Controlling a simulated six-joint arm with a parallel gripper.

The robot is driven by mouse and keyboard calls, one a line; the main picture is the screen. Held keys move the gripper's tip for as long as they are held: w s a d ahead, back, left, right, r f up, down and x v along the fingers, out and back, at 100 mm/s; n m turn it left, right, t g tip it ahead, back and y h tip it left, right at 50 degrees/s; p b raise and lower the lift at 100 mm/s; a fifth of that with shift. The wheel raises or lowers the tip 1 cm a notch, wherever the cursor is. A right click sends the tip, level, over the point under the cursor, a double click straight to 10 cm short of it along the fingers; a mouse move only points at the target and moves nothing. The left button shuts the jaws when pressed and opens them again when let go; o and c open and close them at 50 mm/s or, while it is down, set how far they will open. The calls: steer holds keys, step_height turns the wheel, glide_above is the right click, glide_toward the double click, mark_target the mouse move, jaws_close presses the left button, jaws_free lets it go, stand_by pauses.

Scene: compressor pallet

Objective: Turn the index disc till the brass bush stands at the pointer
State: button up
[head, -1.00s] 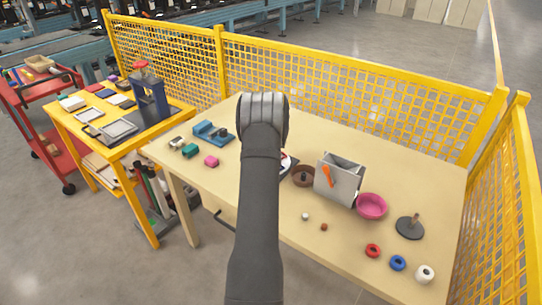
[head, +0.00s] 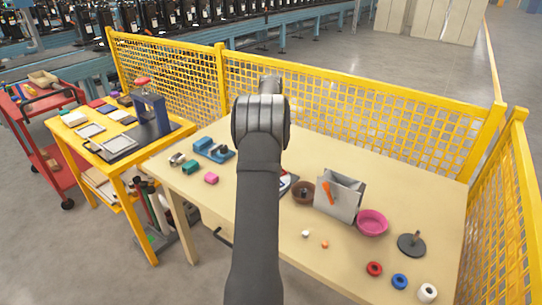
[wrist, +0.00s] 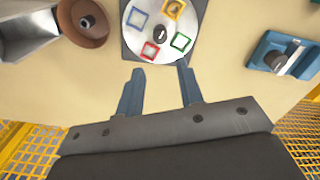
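The index disc (wrist: 160,58) is a pale round plate on a dark square base. It shows at the top of the wrist view, with a dark knob at its middle and blue, yellow, red and green square outlines. A small brownish thing sits in the yellow square (wrist: 166,13); I cannot tell if it is the brass bush. I cannot make out the pointer. In the head view only an edge of the disc (head: 291,181) shows past my arm. My gripper (wrist: 160,69) is open and empty, its fingertips near the disc's red and green side.
In the wrist view a brown round dish (wrist: 75,36) and a grey metal bin (wrist: 25,30) stand left of the disc; a blue fixture (wrist: 270,68) stands right. A pink bowl (head: 372,229) and several rings lie on the table's right. Yellow mesh fencing (head: 350,110) runs behind.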

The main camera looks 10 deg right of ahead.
steer(key=shift+r, duration=1.55)
steer(key=shift+f, duration=0.1)
steer(key=c, duration=0.5)
steer(key=shift+s+d+f, duration=0.1)
steer(key=shift+d+f, duration=0.05)
steer(key=shift+f, duration=0.15)
jaws_close()
steer(key=m+t+h, duration=0.2)
steer(key=m+t, duration=0.5)
glide_toward(290, 177)
steer(key=f, duration=0.2)
steer(key=d+f, duration=0.1)
steer(key=f, duration=0.1)
steer(key=shift+f, duration=0.1)
steer(key=shift+w+a+f, duration=0.1)
steer(key=shift+w+f, duration=0.05)
steer(key=shift+w, duration=0.35)
steer(key=shift+w+a+f, duration=0.1)
steer(key=shift+w+a, duration=0.05)
steer(key=shift+w, duration=0.3)
steer(key=shift+w+a, duration=0.25)
steer(key=shift+w, duration=0.35)
steer(key=shift+w+a, duration=0.3)
steer(key=shift+w, duration=0.25)
